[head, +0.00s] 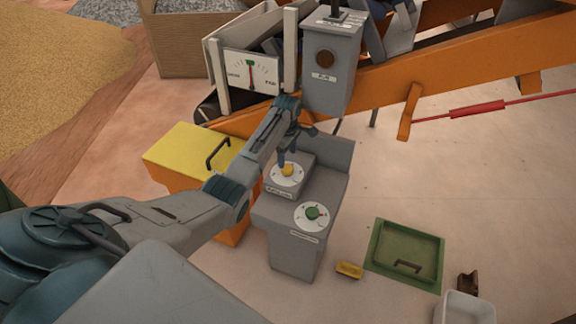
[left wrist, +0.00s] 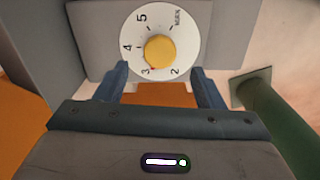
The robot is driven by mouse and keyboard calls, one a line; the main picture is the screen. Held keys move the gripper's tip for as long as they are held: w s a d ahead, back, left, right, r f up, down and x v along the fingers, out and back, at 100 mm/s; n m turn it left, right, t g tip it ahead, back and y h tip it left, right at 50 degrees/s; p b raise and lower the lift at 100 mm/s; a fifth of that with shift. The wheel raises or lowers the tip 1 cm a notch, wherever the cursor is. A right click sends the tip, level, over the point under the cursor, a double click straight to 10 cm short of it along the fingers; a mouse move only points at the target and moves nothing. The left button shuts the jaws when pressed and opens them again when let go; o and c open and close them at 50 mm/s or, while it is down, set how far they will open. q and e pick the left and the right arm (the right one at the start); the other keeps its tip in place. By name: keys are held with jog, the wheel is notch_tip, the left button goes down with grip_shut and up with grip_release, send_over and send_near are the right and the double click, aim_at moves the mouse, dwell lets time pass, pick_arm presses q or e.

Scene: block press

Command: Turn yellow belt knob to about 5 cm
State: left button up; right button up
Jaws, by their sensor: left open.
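The yellow belt knob (head: 288,170) sits on a white dial on the raised part of the grey console (head: 285,225). In the left wrist view the yellow knob (left wrist: 160,50) is at the centre of the dial (left wrist: 187,22), which carries the numbers 2, 3, 4 and 5. A small red mark on the dial is close to the 3. My left gripper (head: 287,150) is just above the knob, open. In the left wrist view its fingers (left wrist: 160,85) are apart, short of the knob, with nothing between them. My right gripper is not in view.
A green knob (head: 313,213) on a second dial is nearer on the console. A yellow-topped orange box (head: 185,150) with a black handle stands left. A grey box (head: 330,65) and a gauge (head: 251,72) stand behind. A green tray (head: 405,250) lies right.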

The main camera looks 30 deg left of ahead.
aim_at(287, 168)
pick_arm(q)
notch_tip(287, 168, down, 4)
jog(key=shift+f, duration=0.8)
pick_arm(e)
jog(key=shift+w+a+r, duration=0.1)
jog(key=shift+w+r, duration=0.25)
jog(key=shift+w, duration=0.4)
pick_arm(q)
jog(key=c, duration=1)
jog(key=shift+o, duration=0.2)
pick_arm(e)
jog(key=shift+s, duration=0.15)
